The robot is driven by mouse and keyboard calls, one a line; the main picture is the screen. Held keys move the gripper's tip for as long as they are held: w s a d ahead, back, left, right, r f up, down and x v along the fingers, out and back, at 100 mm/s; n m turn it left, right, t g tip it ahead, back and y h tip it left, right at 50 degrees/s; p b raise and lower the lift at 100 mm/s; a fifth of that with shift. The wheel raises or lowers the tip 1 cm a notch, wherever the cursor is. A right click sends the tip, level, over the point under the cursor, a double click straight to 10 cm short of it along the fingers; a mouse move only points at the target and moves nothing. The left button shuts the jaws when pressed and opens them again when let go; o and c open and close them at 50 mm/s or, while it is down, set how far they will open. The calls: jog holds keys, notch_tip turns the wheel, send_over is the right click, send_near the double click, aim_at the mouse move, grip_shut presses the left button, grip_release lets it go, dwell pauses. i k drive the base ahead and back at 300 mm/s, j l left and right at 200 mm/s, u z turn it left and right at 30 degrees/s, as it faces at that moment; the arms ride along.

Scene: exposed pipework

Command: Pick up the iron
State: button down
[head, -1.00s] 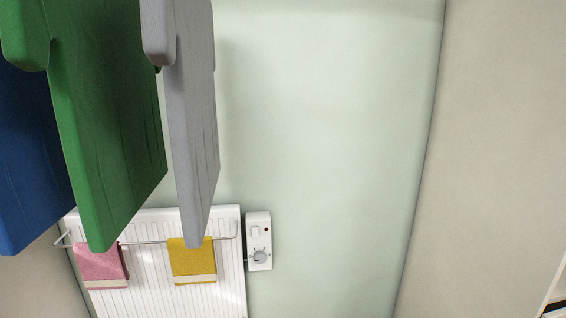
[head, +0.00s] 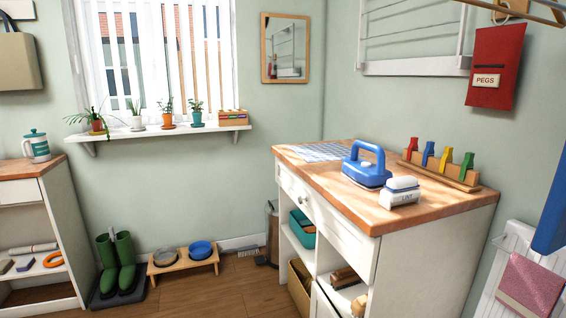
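The iron (head: 367,167) is blue with a looped handle. It sits on the wooden top of a white cabinet (head: 424,209), right of the middle in the head view. A small white and grey object with lettering (head: 400,192) stands just in front of it and to its right. A checked cloth (head: 322,152) lies behind the iron to the left. My gripper is not in view.
A rack of coloured pegs (head: 440,165) stands on the countertop right of the iron. A red peg bag (head: 495,67) hangs above. Green boots (head: 117,262) and a stand with two bowls (head: 183,259) are on the floor at left.

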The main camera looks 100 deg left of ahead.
aim_at(370, 177)
jog(key=u, duration=2.55)
